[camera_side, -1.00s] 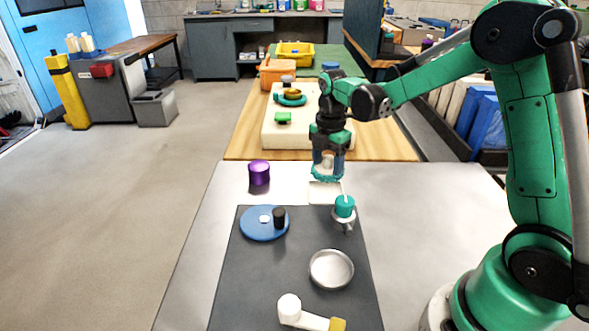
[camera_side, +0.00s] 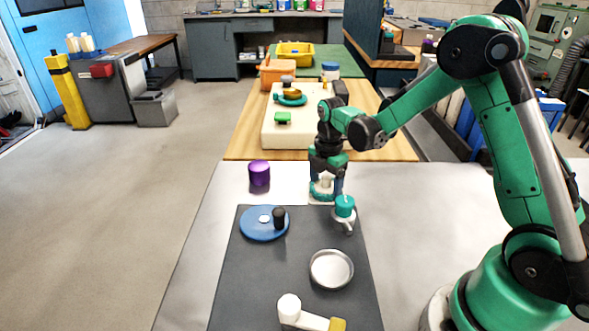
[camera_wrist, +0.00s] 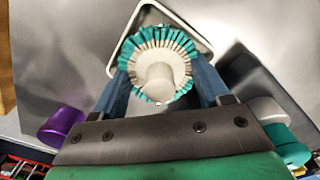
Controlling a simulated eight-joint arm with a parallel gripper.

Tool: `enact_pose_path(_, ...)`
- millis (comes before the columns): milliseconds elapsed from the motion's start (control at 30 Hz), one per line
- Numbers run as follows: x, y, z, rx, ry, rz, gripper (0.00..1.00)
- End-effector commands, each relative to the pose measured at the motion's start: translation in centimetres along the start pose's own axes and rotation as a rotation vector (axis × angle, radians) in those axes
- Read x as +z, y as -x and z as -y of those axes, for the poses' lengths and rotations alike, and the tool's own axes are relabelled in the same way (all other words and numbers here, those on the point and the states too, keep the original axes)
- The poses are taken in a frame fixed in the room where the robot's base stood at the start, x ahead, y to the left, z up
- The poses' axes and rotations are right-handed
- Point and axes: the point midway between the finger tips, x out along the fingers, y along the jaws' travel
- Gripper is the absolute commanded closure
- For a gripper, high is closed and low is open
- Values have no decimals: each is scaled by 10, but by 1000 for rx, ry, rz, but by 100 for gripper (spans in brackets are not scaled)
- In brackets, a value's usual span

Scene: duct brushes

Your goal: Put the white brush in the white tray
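The white brush (camera_wrist: 160,78) has a pale round handle and a ring of white and teal bristles. In the side view the brush (camera_side: 323,187) stands low between my fingers, at the white tray (camera_side: 319,201). In the wrist view the tray's pale rim (camera_wrist: 205,33) shows around and beyond the bristles, so the brush appears to rest in it. My gripper (camera_wrist: 160,85) straddles the brush. Gaps show between both fingers and the handle, so it looks open. The near part of the tray is hidden by the brush and fingers.
A purple cylinder (camera_side: 259,173) stands to the left. A blue plate (camera_side: 260,226) with a black piece and an empty metal dish (camera_side: 331,270) lie on the dark mat.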

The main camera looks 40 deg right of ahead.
Motion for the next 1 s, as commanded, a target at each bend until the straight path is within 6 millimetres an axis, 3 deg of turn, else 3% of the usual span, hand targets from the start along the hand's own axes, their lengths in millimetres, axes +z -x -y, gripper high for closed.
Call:
enact_pose_path(267, 0, 11, 0, 0, 0, 0, 31)
enact_pose_path(700, 0, 96, 0, 0, 0, 0, 31)
enact_pose_path(1000, -2, 123, 2, 11, -26, 3, 31)
